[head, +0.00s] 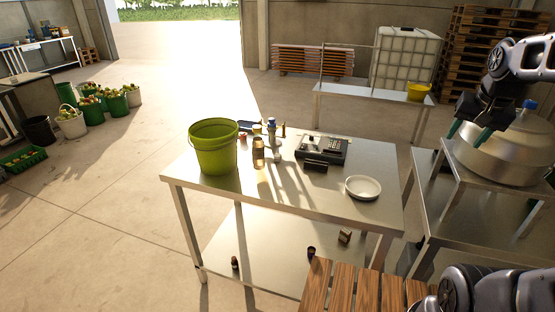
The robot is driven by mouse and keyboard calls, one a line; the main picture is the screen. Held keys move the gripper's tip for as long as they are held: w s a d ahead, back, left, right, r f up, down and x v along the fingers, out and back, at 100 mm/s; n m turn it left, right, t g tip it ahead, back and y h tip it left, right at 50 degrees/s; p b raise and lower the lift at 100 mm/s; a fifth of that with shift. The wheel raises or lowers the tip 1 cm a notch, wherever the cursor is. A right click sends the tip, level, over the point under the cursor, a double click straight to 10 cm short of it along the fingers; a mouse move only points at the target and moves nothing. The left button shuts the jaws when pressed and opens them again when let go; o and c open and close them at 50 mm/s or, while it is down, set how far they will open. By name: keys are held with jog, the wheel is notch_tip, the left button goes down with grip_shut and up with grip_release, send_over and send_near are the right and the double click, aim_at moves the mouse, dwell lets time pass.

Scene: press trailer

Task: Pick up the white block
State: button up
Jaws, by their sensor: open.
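I cannot make out a white block for certain. The steel table (330,205) in the middle holds several small items, and some near the back are too small to tell apart. My gripper (468,134) is at the right, with its two teal fingertips apart and nothing visible between them. It hangs in front of a large steel vessel (510,150), to the right of the table and apart from the items on it.
On the table are a green bucket (214,155), an amber jar (258,153), a dark keypad device (321,149) and a round white dish (363,187). A wooden slatted surface (345,290) is at the front. The table's front middle is clear.

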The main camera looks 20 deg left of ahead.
jog(key=w+a+r+m+g, duration=0.15)
jog(key=w+a+m, duration=0.25)
jog(key=w+a, duration=0.95)
jog(key=m+g, duration=0.3)
jog(key=m, duration=0.8)
send_over(278, 155)
notch_tip(278, 155, down, 26)
jog(key=shift+t, duration=0.25)
notch_tip(278, 155, down, 10)
jog(key=shift+a+r, duration=0.1)
jog(key=shift+c, duration=0.2)
jog(key=c, duration=1)
